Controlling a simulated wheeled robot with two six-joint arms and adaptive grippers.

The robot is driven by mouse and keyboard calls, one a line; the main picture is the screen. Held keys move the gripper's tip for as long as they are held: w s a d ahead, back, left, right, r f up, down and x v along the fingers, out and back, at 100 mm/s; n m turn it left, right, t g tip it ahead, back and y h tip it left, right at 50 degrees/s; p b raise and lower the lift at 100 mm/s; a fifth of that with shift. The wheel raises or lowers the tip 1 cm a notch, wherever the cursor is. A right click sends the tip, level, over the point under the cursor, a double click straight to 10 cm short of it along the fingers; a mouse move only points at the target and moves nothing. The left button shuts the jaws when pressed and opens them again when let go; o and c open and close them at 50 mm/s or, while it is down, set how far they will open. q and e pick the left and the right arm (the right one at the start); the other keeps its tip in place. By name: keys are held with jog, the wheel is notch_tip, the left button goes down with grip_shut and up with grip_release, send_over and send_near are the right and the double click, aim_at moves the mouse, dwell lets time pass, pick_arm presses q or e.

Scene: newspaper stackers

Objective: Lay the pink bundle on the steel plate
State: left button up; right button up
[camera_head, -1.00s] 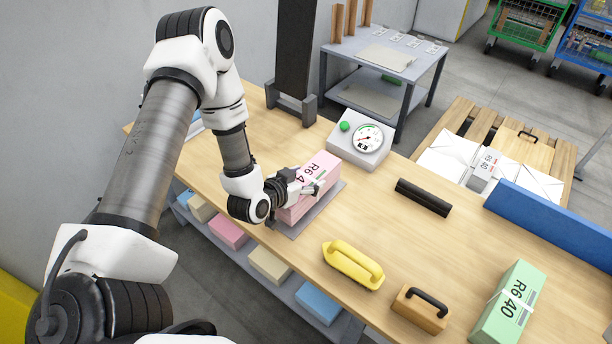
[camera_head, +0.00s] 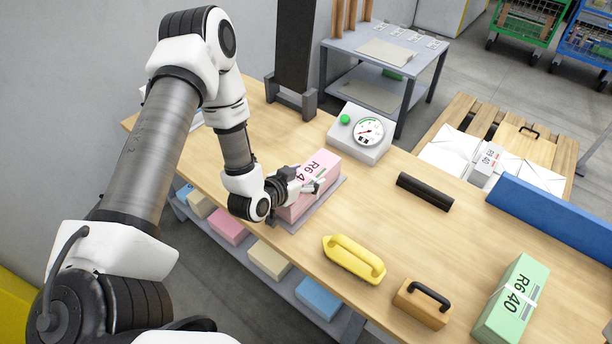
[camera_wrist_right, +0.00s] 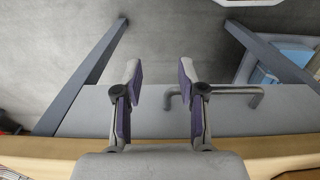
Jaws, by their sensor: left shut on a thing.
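The pink bundle (camera_head: 320,166), marked R6 40, is in the head view at the left part of the wooden table. My left gripper (camera_head: 306,186) is shut on it from its near left side and covers part of its label. The grey steel plate (camera_head: 325,202) shows as a strip along the bundle's right and near edges. The bundle is level above the plate, very low or touching; its underside is hidden. My right gripper (camera_wrist_right: 160,78) shows in the right wrist view, open and empty, by the table edge.
A dial gauge box (camera_head: 362,134) stands just behind the plate. A black bar (camera_head: 424,192), a yellow handled tool (camera_head: 354,260), a wooden block with a black handle (camera_head: 423,303) and a green bundle (camera_head: 509,300) lie to the right. A dark column (camera_head: 293,50) rises behind.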

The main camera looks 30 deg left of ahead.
pick_arm(q)
jog(key=shift+f, duration=0.15)
jog(key=o, duration=1.9)
jog(key=shift+s, duration=0.1)
